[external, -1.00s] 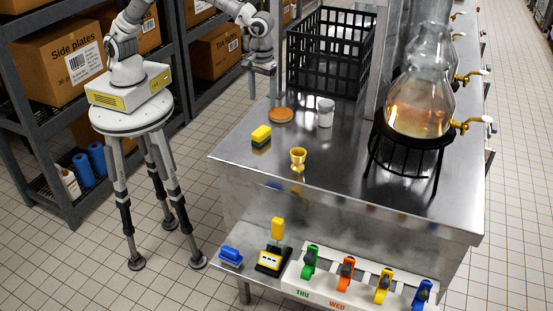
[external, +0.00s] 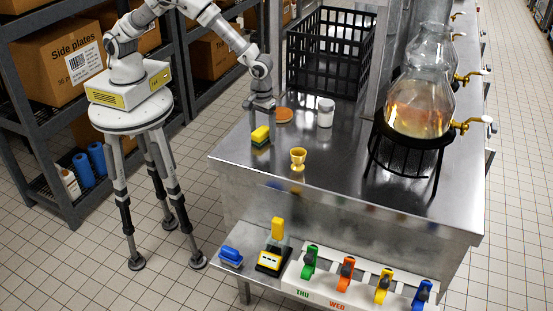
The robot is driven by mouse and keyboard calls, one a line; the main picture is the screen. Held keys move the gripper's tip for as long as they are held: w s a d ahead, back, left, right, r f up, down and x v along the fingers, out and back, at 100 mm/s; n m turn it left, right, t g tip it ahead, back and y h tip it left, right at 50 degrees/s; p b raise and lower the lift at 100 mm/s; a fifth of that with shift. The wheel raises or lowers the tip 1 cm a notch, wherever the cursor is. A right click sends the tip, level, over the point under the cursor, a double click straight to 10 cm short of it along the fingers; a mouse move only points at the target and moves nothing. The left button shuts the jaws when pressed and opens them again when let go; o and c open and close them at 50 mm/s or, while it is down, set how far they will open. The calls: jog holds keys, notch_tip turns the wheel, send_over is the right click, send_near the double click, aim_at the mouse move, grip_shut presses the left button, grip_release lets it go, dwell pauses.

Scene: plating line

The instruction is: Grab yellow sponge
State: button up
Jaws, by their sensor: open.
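The yellow sponge (external: 260,136), with a green underside, sits on the steel counter (external: 340,192) near its left edge. My gripper (external: 263,110) points down just above and behind the sponge, very close to it in the picture. It is open and holds nothing. Whether a finger touches the sponge is too small to tell.
A gold egg cup (external: 298,158) stands in front and right of the sponge. An orange-brown disc (external: 284,116) lies just right of my gripper, with a white-lidded jar (external: 325,112) beyond it. A black crate (external: 328,55) stands behind. A glass flask (external: 420,100) on a black stand is at the right.

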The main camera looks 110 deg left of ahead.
grip_shut()
dwell(0.4)
